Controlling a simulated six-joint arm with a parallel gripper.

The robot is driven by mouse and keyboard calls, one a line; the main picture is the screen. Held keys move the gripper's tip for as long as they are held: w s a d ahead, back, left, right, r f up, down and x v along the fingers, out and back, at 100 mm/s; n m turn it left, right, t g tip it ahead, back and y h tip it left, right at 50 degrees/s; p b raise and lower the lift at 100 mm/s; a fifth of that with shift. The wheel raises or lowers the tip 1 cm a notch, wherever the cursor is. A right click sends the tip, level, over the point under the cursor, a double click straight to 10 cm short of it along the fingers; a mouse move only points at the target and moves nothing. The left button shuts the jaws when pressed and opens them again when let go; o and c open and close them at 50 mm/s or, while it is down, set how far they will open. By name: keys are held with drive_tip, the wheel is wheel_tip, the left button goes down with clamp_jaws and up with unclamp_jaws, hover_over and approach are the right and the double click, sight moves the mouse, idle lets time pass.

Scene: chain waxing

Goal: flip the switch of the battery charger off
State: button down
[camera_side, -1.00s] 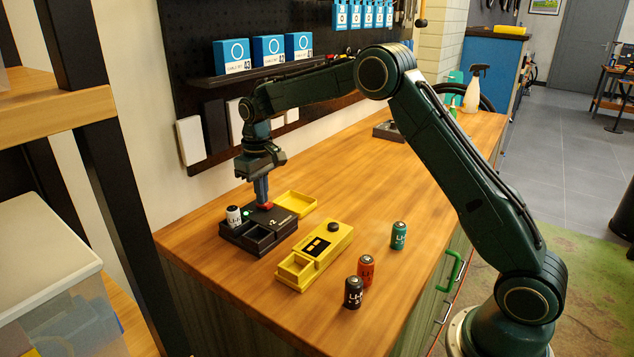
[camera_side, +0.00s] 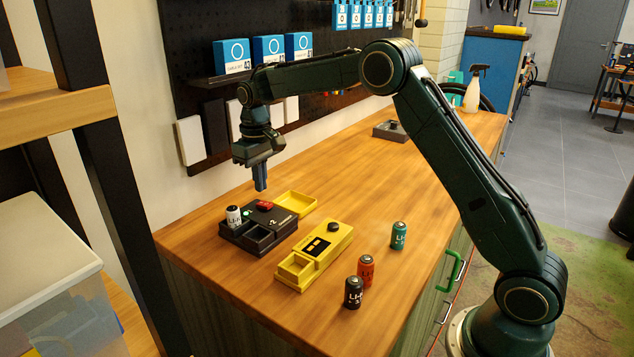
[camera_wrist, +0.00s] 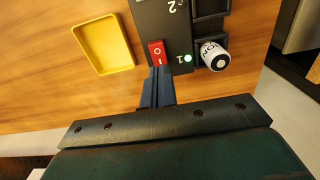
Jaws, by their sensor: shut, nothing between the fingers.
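The black battery charger (camera_side: 254,240) lies on the wooden bench, with a red rocker switch (camera_side: 264,205) at its back edge. In the wrist view the red switch (camera_wrist: 156,52) shows white O and I marks, and a green light (camera_wrist: 188,58) glows beside it. Which end of the rocker is pressed I cannot tell. A white battery (camera_side: 233,215) stands in the charger's left bay; the other visible bay is empty.
A yellow open tray (camera_side: 295,203) lies behind the charger and a yellow tester (camera_side: 316,255) in front. The bench beyond is mostly clear.

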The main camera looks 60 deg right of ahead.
wheel_tip(320, 180, up, 11)
drive_tip(key=w, duration=0.1)
drive_tip(key=shift+w+f, duration=0.15)
drive_tip(key=shift+w, duration=0.25)
idle(0.6)
